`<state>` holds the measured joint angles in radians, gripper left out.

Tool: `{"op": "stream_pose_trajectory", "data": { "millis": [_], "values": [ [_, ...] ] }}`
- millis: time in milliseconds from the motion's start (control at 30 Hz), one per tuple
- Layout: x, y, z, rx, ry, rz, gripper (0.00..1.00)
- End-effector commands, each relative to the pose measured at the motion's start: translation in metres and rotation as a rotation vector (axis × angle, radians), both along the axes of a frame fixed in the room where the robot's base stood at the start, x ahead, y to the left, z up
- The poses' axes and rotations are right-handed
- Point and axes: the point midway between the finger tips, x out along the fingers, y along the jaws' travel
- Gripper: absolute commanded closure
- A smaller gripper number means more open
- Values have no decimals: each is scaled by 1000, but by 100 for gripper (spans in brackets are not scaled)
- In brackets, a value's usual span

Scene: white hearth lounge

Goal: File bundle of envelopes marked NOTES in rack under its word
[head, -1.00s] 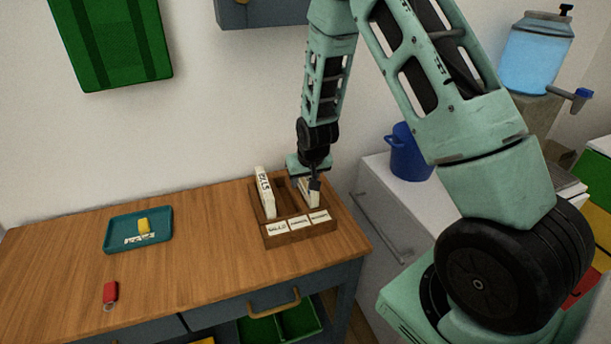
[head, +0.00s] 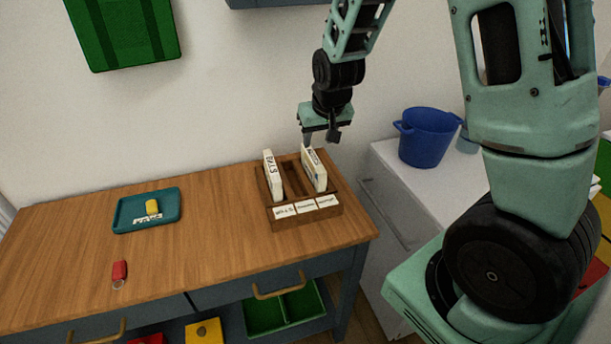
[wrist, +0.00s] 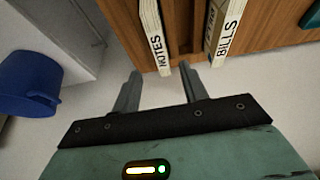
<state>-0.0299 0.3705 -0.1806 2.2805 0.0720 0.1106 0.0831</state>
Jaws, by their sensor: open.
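The wooden rack (head: 306,215) stands on the counter's right end, with three word labels along its front; their words are too small to read surely. A cream bundle marked NOTES (wrist: 153,36) stands upright in the rack's right slot, also seen in the head view (head: 314,170). A bundle marked BILLS (head: 273,176) stands in the left slot; it shows in the wrist view (wrist: 222,32). The middle slot is empty. My gripper (head: 320,138) is open and empty, above and behind the NOTES bundle and apart from it. In the wrist view, its fingers (wrist: 160,88) spread near the bundle's end.
A teal tray (head: 122,222) with a yellow item and a lettered paper lies on the left of the counter. A red tag (head: 119,270) lies near the front. A blue pot (head: 428,138) stands on the white cabinet to the right. The counter's middle is clear.

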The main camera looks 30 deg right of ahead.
Motion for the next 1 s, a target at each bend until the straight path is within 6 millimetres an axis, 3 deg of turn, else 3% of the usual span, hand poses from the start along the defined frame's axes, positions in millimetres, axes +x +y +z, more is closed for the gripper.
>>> {"op": "stream_pose_trajectory", "data": {
  "millis": [67,167,267,300,433,533,600,667,767,1000],
  "values": [
    [-4,19,4,14,9,39,57],
    [-23,71,15,48,48,151,57],
    [-65,141,31,79,114,332,57],
    [-88,167,38,84,147,413,57],
    [-169,226,55,63,249,666,57],
    [-222,245,63,21,313,820,57],
    [-248,249,66,-8,345,891,57],
    [-262,250,67,-24,362,929,57],
    [-270,250,67,-35,373,952,57],
    [-269,250,67,-34,374,949,57]
  ]
}}
